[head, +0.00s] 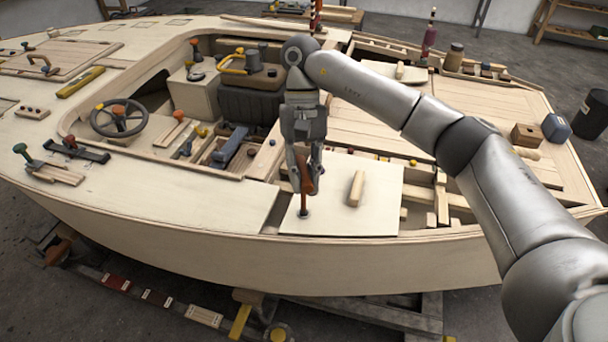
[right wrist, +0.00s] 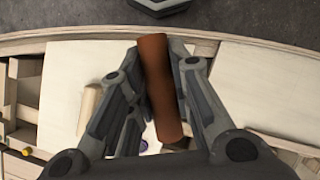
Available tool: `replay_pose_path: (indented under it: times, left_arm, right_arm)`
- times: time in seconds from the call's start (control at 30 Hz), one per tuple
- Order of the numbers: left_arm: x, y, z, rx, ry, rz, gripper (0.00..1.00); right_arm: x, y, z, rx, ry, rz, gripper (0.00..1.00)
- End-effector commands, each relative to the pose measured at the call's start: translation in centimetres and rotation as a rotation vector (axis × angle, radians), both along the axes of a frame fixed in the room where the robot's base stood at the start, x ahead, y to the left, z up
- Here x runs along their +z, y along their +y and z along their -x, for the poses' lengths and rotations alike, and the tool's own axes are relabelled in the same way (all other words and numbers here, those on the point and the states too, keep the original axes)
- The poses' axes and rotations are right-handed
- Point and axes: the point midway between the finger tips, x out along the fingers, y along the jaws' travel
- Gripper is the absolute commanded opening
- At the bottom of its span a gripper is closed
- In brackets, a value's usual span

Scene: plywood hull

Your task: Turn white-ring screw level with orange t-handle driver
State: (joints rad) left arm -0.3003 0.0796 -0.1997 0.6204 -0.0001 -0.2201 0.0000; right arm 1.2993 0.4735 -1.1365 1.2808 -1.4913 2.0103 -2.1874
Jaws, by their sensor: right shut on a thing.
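My right gripper (head: 305,172) is shut on the orange t-handle driver (head: 304,186) above the pale hatch panel (head: 345,222). The driver's shaft points down, and its tip meets or nearly meets a small round fitting (head: 304,213) on the panel. I cannot tell whether this fitting is the white-ring screw, or whether the tip is seated in it. In the right wrist view the orange-brown handle (right wrist: 162,90) lies between both fingers, a little tilted. My left gripper is not in view.
A pale wooden block (head: 356,188) stands on the panel just right of the driver. Left of the panel is an open cockpit with a seat (head: 248,100) and a steering wheel (head: 119,118). Green-handled tools (head: 30,160) lie on the left deck. The panel's front area is clear.

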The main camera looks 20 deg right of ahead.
Motion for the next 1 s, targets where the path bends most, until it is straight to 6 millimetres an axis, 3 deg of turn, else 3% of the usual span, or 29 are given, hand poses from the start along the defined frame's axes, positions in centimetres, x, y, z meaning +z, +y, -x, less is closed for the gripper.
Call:
replay_pose_path:
  times: [0.27,0.63,1.0]
  left_arm:
    - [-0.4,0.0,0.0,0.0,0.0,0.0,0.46]
    - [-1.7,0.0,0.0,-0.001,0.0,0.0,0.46]
    - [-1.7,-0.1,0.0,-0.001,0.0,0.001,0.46]
  right_arm:
    - [-0.2,0.0,0.0,-0.05,-0.001,0.0,0.0]
    - [-0.3,0.2,-0.1,-0.455,0.0,0.0,0.0]
    - [-0.2,0.3,-0.1,-0.506,0.001,0.001,0.0]
